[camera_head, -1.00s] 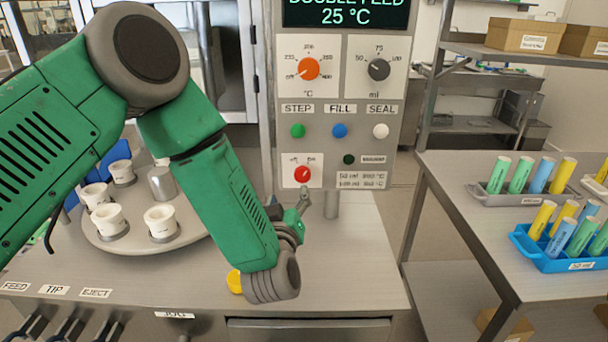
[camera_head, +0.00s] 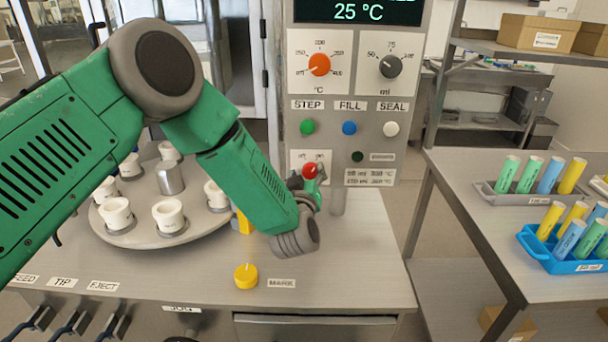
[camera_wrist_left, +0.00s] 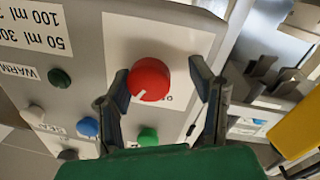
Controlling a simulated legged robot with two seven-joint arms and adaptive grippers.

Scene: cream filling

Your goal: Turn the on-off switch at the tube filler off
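The red on-off switch (camera_head: 310,170) is a round knob low on the tube filler's control panel (camera_head: 352,105). In the left wrist view the red knob (camera_wrist_left: 149,79) has a white mark on its face. My left gripper (camera_head: 312,182) is at the knob in the head view. In the left wrist view my left gripper (camera_wrist_left: 163,82) is open, with one finger on each side of the knob. A gap shows between the knob and the right finger; the left finger is very close, and I cannot tell if it touches. My right gripper is not in view.
A round carousel (camera_head: 145,233) with several white cups stands left, under my left arm. A yellow cap (camera_head: 246,277) lies on the bench in front. A side table at right holds a blue rack (camera_head: 570,264) and a grey rack (camera_head: 523,199) of tubes.

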